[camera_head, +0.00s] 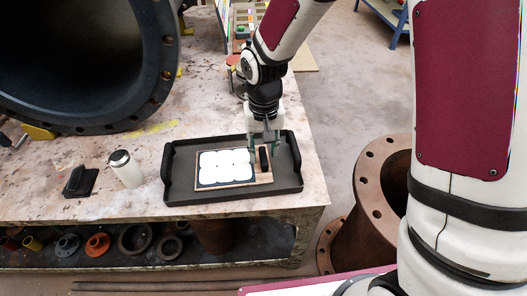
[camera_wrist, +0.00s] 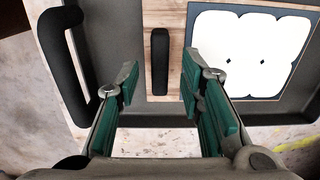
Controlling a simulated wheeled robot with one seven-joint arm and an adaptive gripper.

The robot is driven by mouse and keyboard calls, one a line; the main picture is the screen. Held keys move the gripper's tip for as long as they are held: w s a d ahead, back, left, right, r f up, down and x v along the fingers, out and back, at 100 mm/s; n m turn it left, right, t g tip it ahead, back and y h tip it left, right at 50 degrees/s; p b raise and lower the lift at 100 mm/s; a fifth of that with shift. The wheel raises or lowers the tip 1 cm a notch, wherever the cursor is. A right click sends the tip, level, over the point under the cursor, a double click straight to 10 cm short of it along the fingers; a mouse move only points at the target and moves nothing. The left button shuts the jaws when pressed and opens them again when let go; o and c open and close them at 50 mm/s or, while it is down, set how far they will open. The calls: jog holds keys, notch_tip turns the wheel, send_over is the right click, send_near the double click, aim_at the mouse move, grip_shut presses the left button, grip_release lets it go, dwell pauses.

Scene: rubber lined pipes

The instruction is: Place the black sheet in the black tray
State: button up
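The black tray (camera_head: 181,194) lies on the table near its front right corner and has raised handles at both ends. Inside it lies a wooden board (camera_head: 262,180) carrying a dark-edged sheet (camera_head: 227,167) largely covered by white rounded shapes. The sheet also shows at the upper right of the wrist view (camera_wrist: 250,52). A black bar-like handle (camera_wrist: 160,62) stands on the board's bare wooden strip, beside the sheet. My gripper (camera_wrist: 158,84) is open above the tray. Its green-padded fingers are on either side of the handle's line, with gaps visible; the height above it is unclear.
A white bottle with a dark lid (camera_head: 125,168) and a small black object (camera_head: 80,181) stand left of the tray. A large flanged pipe (camera_head: 85,60) fills the back left. A rusty flanged pipe (camera_head: 377,185) stands on the floor to the right.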

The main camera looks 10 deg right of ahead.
notch_tip(320, 180, up, 10)
jog(key=p, duration=0.2)
jog(key=s+d+r, duration=1)
jog(key=s+r, duration=0.2)
jog(key=s, duration=0.1)
jog(key=s+d, duration=0.2)
jog(key=s, duration=0.6)
jog(key=s+d+r, duration=0.1)
jog(key=s+d, duration=0.1)
jog(key=s, duration=0.6)
jog(key=shift+s+d+r+t, duration=0.15)
jog(key=shift+d+r+t, duration=0.1)
jog(key=shift+t, duration=0.15)
